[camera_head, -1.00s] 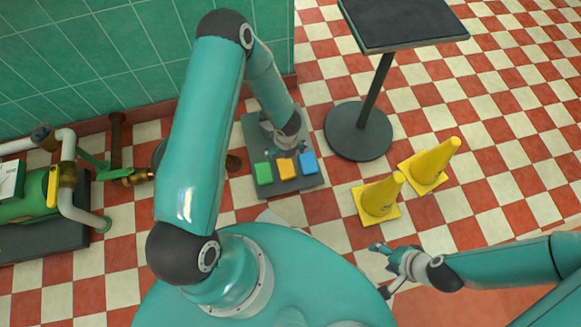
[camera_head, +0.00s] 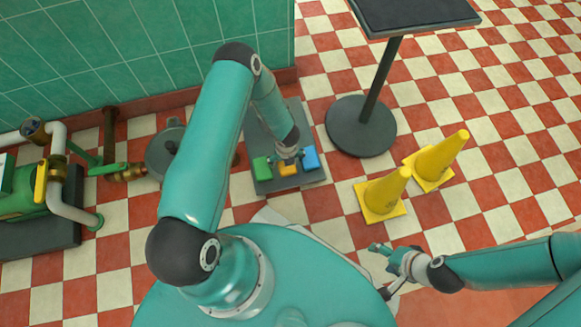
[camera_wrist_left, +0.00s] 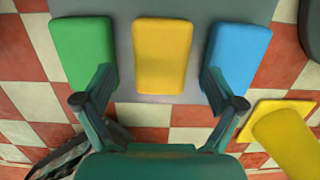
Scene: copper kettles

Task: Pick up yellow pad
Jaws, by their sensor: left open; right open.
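The yellow pad (camera_head: 288,170) lies on a dark grey board (camera_head: 262,131), between a green pad (camera_head: 262,167) and a blue pad (camera_head: 311,159). My left gripper (camera_head: 288,157) is above the yellow pad and hides part of it in the head view. In the left wrist view the yellow pad (camera_wrist_left: 163,55) is whole, centred ahead of the open fingers (camera_wrist_left: 160,103), which are empty. The left finger overlaps the edge of the green pad (camera_wrist_left: 84,52) and the right finger overlaps the blue pad (camera_wrist_left: 238,55). My right gripper (camera_head: 390,256) is open and empty over the floor.
Two yellow cones (camera_head: 384,193) (camera_head: 437,160) stand right of the board. A black stand with a round base (camera_head: 360,126) is behind them. A grey round lidded pot (camera_head: 166,150) and green pipework (camera_head: 45,205) are at left. Checkered floor is clear at far right.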

